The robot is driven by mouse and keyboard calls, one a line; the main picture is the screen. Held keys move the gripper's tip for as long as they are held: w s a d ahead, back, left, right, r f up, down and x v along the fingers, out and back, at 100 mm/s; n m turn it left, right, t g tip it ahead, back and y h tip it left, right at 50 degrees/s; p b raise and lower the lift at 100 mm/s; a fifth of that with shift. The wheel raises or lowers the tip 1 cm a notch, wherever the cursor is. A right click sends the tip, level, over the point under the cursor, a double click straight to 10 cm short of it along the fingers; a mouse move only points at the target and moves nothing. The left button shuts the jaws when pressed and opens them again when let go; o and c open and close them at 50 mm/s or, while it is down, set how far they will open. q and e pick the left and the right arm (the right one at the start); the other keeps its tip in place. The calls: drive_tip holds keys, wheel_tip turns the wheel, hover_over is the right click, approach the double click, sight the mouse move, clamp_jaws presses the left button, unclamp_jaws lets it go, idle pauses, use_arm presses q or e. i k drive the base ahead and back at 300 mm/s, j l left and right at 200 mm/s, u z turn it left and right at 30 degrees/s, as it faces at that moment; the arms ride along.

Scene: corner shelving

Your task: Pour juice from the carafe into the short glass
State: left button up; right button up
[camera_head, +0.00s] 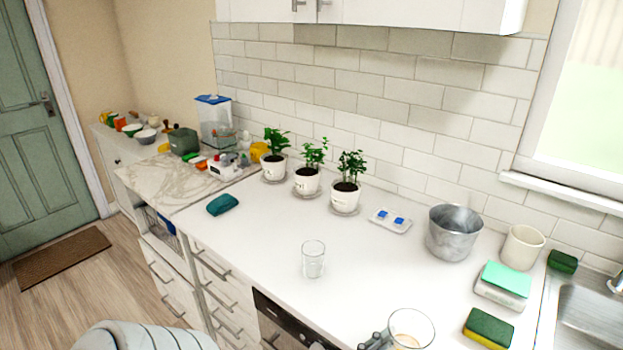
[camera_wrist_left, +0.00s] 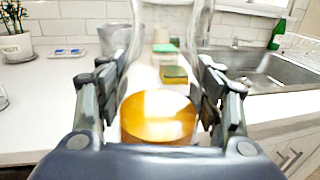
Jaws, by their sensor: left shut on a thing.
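The carafe (camera_head: 412,326) is clear glass and shows at the bottom edge of the head view. In the left wrist view the carafe holds orange-amber juice (camera_wrist_left: 158,118) in its lower part. My left gripper (camera_wrist_left: 165,85) is shut around the carafe, one finger on each side; in the head view its fingers (camera_head: 374,340) show beside the carafe. The short glass (camera_head: 313,259) is clear, looks empty and stands upright on the white counter, left of the carafe and apart from it. My right gripper is not in view.
Three potted plants (camera_head: 307,180) stand along the tiled wall. A metal bucket (camera_head: 453,233), a cream cup (camera_head: 522,247) and sponges (camera_head: 488,327) stand to the right, by the sink (camera_head: 590,310). A teal cloth or sponge (camera_head: 222,204) lies at left. Counter around the short glass is clear.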

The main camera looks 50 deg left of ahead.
sight(313, 252)
drive_tip(key=u, duration=1.15)
drive_tip(key=i+j, duration=0.15)
drive_tip(key=j, duration=0.25)
drive_tip(key=i+j, duration=0.1)
drive_tip(key=j, duration=0.25)
drive_tip(key=i+j+z, duration=0.1)
drive_tip(key=j, duration=0.3)
drive_tip(key=i+j, duration=0.15)
drive_tip(key=j, duration=0.2)
